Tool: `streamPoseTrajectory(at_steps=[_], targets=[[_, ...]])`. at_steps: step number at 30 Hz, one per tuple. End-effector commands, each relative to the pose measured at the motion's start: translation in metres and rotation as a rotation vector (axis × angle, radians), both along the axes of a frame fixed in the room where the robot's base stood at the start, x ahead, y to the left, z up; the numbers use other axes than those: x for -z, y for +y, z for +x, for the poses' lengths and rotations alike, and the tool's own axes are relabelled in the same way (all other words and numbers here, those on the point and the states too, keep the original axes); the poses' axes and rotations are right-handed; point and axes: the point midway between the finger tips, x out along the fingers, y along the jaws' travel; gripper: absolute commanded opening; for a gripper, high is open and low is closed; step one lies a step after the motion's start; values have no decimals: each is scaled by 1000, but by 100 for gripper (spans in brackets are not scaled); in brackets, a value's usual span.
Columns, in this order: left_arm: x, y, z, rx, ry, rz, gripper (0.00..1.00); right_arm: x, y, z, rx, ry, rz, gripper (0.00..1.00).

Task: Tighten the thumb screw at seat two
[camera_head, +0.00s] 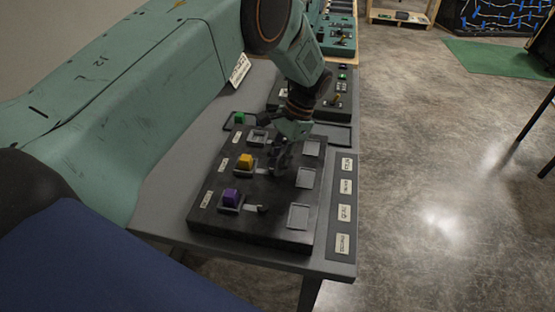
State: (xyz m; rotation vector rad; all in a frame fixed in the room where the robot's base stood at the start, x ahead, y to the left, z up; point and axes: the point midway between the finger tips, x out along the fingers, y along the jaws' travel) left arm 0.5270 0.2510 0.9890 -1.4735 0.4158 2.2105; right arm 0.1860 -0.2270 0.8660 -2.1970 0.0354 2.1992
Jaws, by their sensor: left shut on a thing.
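A black console (260,234) lies on the grey table, with three seats in a row along its left side. A purple block (231,198) sits in the front seat and an orange block (245,161) in the middle seat. The back seat (257,137) looks empty. A dark thumb screw (262,209) shows right of the purple block. My left gripper (279,168) points down just right of the orange block, shut at the middle seat's thumb screw, which its fingers mostly hide. My right gripper is not in view.
A green block (239,117) sits in a shallow tray behind the console. Three grey square plates (299,216) line the console's right side, beside a strip of labels (345,213) too small to read. Another panel (341,97) stands farther back. The floor to the right is open.

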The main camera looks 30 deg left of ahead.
Motion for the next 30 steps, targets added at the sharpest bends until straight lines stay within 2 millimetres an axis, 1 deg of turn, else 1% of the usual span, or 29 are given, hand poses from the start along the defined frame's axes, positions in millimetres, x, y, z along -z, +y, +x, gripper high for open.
streamPoseTrajectory(at_steps=[1,7,8,15,16,25,28,30], targets=[[-5,1,4,3,-11,3,0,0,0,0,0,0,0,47],[-5,1,4,2,-11,2,0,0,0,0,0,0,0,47],[-5,1,4,2,-11,2,25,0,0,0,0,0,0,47],[-3,1,2,1,-6,1,45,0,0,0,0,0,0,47],[-2,1,2,1,-6,1,47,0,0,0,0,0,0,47],[-2,0,1,0,-3,1,47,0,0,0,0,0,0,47],[-10,-2,5,1,-6,1,47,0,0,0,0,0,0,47],[-19,-4,8,1,-6,1,47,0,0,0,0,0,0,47]])
